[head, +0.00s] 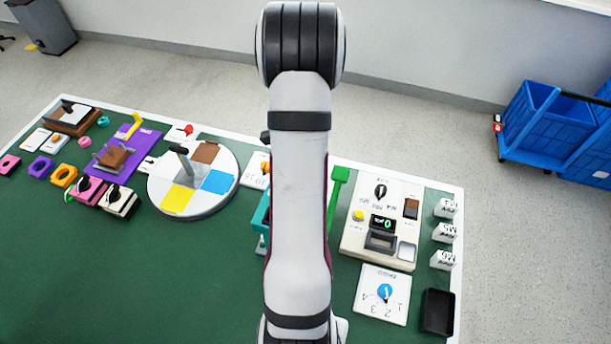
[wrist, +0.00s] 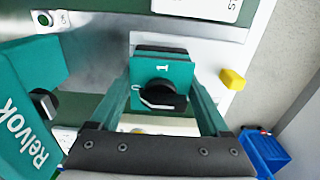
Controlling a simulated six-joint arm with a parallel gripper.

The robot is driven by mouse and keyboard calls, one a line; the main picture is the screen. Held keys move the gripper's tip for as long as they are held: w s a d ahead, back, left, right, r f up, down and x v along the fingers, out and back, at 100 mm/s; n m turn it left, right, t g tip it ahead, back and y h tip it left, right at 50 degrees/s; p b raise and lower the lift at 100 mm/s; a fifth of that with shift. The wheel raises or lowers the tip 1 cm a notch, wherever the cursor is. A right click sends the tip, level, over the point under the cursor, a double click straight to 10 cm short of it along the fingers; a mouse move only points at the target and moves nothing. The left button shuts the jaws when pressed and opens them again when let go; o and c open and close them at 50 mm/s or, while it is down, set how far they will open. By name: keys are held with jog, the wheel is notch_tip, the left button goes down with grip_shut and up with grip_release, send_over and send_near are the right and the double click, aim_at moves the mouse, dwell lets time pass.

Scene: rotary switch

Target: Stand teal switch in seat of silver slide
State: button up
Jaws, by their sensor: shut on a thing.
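In the wrist view my gripper (wrist: 162,92) is shut on the teal switch (wrist: 162,68), with one finger on each side of it. The switch has a black knob and the marks 0 and 1 on its teal face. A silver metal surface (wrist: 95,50), which looks like the slide, lies behind and to the left of the switch. Its seat is not clearly visible, and I cannot tell whether the switch touches it. In the head view my arm hides the gripper and the held switch.
A teal block marked Relvok (wrist: 25,110) stands close at the left, with a green button (wrist: 43,19) beyond it. A yellow block (wrist: 232,79) is at the right. In the head view, a round coloured turntable (head: 218,181) and a control panel (head: 384,217) flank my arm.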

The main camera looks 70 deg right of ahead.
dwell(0.3)
jog(key=o, duration=1.1)
notch_tip(320, 180, up, 16)
jog(key=w+a+r+n, duration=0.2)
jog(key=w+a+n, duration=0.4)
jog(key=a, duration=0.4)
jog(key=w+a+r+n, duration=0.1)
jog(key=w+a+n, duration=0.4)
jog(key=a+n, duration=0.4)
jog(key=s+a+n+y, duration=0.1)
jog(key=s+a+n, duration=0.3)
jog(key=a+n, duration=0.3)
jog(key=s+a+f+n, duration=0.1)
jog(key=s+a+n, duration=0.3)
jog(key=a+n, duration=0.4)
jog(key=a, duration=0.4)
jog(key=shift+a+f+n+y, duration=0.15)
jog(key=shift+a+n+y, duration=0.15)
jog(key=shift+y, duration=0.1)
